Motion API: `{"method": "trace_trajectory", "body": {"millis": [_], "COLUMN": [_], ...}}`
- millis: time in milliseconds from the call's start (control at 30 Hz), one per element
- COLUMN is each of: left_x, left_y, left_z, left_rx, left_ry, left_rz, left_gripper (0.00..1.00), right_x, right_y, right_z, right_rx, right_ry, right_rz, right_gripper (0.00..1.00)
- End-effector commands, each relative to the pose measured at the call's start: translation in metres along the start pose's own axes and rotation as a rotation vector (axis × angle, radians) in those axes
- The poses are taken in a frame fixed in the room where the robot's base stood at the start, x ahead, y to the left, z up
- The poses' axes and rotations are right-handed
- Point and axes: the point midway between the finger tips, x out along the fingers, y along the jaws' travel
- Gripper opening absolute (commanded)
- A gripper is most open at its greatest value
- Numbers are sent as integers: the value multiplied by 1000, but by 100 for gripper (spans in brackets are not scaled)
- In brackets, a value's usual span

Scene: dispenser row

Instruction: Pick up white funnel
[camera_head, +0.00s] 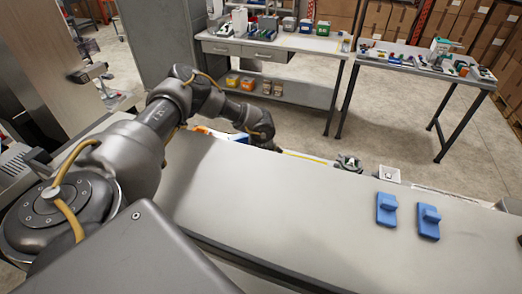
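No clear white funnel shape shows. A small white square piece with a dark spot in its middle (388,174) sits at the far edge of the grey counter (290,205); I cannot tell whether it is the funnel. My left arm comes in from the left and reaches over the counter's far side. My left gripper (270,146) is at the far edge, left of the white piece and apart from it. Its fingers are mostly hidden by the wrist, so its opening is unclear. My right gripper does not show.
Two blue blocks (386,209) (428,222) stand on the counter at the right. A dark fixture with a light mark (348,162) is at the far edge. The middle of the counter is bare. Two workbenches (275,40) (420,65) with several items stand beyond.

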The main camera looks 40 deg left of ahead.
Motion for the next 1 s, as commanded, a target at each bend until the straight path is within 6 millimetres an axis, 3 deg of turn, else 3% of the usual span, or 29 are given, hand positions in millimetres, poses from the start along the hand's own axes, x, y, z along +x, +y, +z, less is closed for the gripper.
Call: {"method": "trace_trajectory", "body": {"millis": [300,633,1000], "left_x": [6,6,2], "left_y": [0,0,0], "left_z": [0,0,1], "left_rx": [1,0,0], "left_ry": [-1,-1,-2], "left_rz": [0,0,0], "left_gripper": [82,40,40], "right_x": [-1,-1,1], "right_y": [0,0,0], "right_z": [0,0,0], "right_rx": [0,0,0], "right_ry": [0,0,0], "right_rz": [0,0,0], "right_gripper": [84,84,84]}}
